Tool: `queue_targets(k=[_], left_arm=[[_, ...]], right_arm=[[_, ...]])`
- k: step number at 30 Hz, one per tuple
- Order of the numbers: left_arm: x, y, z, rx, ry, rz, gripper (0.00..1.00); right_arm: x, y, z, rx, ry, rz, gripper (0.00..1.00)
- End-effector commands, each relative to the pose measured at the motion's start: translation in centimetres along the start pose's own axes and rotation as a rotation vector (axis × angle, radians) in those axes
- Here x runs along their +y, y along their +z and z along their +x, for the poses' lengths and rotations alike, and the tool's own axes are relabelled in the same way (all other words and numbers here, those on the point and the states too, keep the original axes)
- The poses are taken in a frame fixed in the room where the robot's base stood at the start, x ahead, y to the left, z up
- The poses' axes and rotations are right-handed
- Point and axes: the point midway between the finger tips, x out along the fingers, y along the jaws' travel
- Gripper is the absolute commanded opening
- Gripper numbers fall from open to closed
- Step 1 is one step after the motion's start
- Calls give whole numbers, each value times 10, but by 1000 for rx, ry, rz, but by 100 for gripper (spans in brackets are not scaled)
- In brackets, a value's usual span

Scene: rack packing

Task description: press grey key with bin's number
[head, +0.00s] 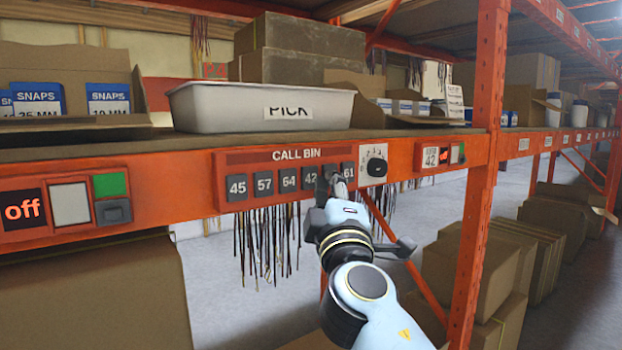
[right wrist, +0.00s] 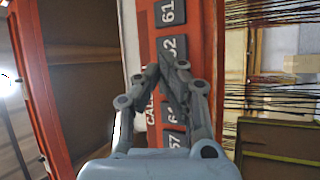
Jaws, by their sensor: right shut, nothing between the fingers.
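The CALL BIN panel (head: 290,170) on the orange shelf beam carries a row of grey keys: 45 (head: 237,187), 57 (head: 263,184), 64 (head: 287,181), 42 (head: 310,178), one mostly hidden, and 61 (head: 348,171). My right gripper (head: 335,182) is shut and empty, its tips at the hidden key between 42 and 61. The right wrist view shows the tips (right wrist: 172,60) over or beside a key (right wrist: 181,48) whose number ends in 2, below key 61 (right wrist: 166,12). I cannot tell whether they touch it. My left gripper is not in view.
A grey-white bin marked PICK (head: 225,108) stands on the shelf above the panel. A label reading 42 (head: 431,157) is on the beam to the right, near a dark dial (head: 376,167). Dark cords (head: 262,240) hang below the panel. An orange upright (head: 480,200) stands right of my arm.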

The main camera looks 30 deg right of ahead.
Motion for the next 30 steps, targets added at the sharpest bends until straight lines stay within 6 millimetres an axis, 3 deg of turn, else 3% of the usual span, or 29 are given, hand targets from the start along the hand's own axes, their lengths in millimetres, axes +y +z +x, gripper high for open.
queue_targets(k=[30], left_arm=[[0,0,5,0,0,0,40]], right_arm=[[-3,-4,7,0,0,0,0]])
